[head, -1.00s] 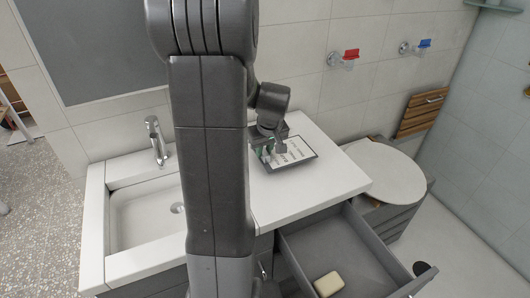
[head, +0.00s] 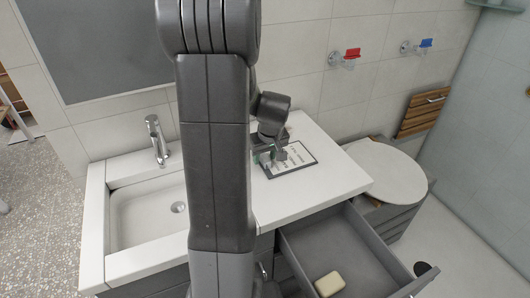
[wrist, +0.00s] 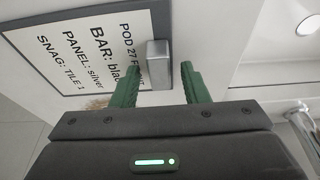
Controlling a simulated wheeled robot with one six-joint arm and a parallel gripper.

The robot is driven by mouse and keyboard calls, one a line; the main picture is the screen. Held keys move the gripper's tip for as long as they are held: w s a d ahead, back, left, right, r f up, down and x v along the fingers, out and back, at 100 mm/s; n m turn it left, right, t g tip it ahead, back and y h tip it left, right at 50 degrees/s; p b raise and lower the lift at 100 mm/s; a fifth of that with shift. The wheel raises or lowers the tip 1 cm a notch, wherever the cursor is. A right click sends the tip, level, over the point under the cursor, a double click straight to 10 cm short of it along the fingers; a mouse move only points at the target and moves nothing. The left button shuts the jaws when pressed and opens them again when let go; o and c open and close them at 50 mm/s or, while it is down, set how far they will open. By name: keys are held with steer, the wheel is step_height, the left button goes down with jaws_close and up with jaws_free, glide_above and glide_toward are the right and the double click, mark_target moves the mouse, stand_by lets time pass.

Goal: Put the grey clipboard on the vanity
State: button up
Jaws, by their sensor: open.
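The grey clipboard (head: 299,157) lies on the white vanity top (head: 338,182), to the right of the basin. In the wrist view its white sheet (wrist: 85,48) carries printed lines, and a silver clip (wrist: 158,50) sits at its near edge. My gripper (head: 268,158) is at the clipboard's left end in the head view. In the wrist view my gripper (wrist: 163,78) has its green fingers apart, one on each side of the clip. Whether either finger touches the clip cannot be told. My arm hides part of the vanity.
A grey drawer (head: 345,250) stands open below the vanity's front, with a cream soap-like block (head: 329,284) inside. The basin (head: 145,218) and tap (head: 156,140) are to the left. A toilet (head: 388,172) stands to the right. Vanity top right of the clipboard is clear.

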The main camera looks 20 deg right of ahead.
steer(key=v, duration=1.2)
steer(key=shift+r, duration=0.2)
stand_by(0.9)
